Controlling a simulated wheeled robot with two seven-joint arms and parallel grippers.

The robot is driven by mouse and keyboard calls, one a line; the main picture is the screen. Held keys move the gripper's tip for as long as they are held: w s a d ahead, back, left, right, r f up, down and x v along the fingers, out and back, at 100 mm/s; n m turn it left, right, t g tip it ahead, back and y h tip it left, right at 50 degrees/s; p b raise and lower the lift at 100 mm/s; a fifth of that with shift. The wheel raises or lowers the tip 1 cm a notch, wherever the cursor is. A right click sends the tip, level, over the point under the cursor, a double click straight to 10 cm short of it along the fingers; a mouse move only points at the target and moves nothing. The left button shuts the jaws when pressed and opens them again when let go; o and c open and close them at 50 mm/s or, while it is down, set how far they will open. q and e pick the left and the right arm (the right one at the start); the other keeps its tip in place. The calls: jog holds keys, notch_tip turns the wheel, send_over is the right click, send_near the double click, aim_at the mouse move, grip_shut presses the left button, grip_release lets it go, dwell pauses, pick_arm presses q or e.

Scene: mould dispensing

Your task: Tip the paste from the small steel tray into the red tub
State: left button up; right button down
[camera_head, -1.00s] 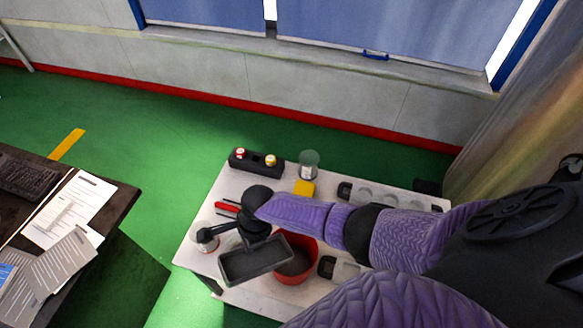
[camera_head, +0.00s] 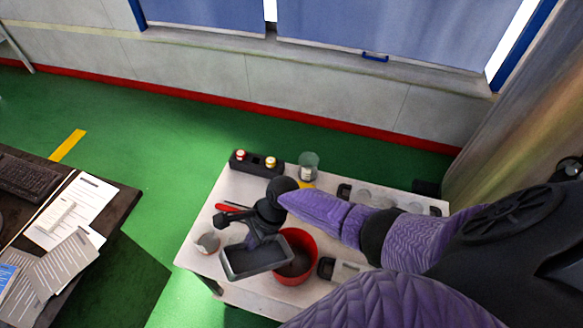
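The small steel tray (camera_head: 258,272) is dark grey and rectangular, with its open side facing up. It is held above the table, at the left of the red tub (camera_head: 309,243), and its right end overlaps the tub's left rim in the picture. My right gripper (camera_head: 250,238) is at the tray's far edge and appears shut on it; the fingertips are partly hidden. The red tub stands on the white table with dark contents inside. Whether the tray holds paste is hard to make out. My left gripper is not in view.
The white table (camera_head: 215,275) also bears a black holder (camera_head: 243,166) with red and yellow tops, a glass jar (camera_head: 309,168), a small container (camera_head: 208,243), a red-handled tool (camera_head: 226,207) and black-ended trays at the right. A dark desk (camera_head: 118,207) with papers stands at the left.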

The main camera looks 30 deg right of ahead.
jog(key=shift+d+r+y, duration=0.45)
jog(key=shift+r+y, duration=0.15)
jog(key=shift+y, duration=0.3)
jog(key=shift+d+r+y+b, duration=0.15)
jog(key=shift+d+y+b, duration=0.15)
jog(key=shift+y+b, duration=0.3)
jog(key=shift+d+r+y, duration=0.15)
jog(key=shift+r+y, duration=0.15)
